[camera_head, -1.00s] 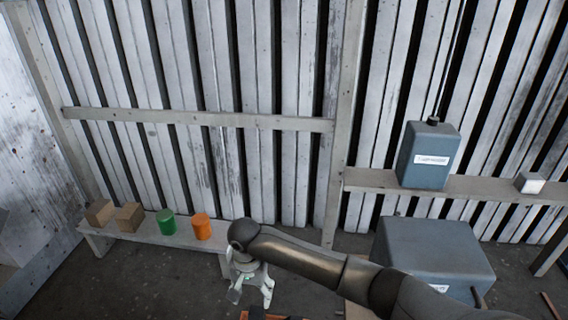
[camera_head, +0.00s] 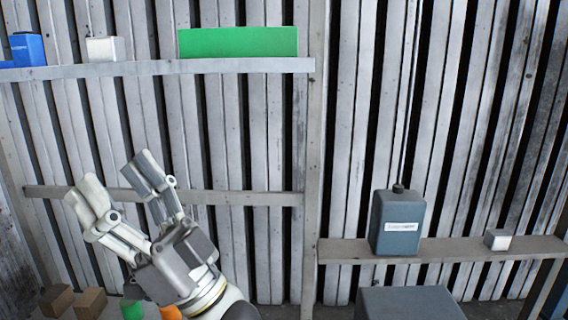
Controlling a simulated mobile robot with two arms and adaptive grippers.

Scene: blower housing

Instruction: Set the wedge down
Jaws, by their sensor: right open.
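My right gripper (camera_head: 115,184) is raised in front of the slatted wall, left of the middle, pointing up and to the left. Its two fingers are spread apart, and I see nothing between them. It is below the upper shelf and above the low bench items. I cannot make out a thing that is clearly the wedge in this view. My left gripper is not in view.
The upper shelf (camera_head: 160,67) holds a blue box (camera_head: 27,48), a white box (camera_head: 105,48) and a long green box (camera_head: 238,42). A grey canister (camera_head: 398,225) and a small pale block (camera_head: 497,239) stand on the right shelf (camera_head: 455,250). Brown blocks (camera_head: 90,303) show at lower left.

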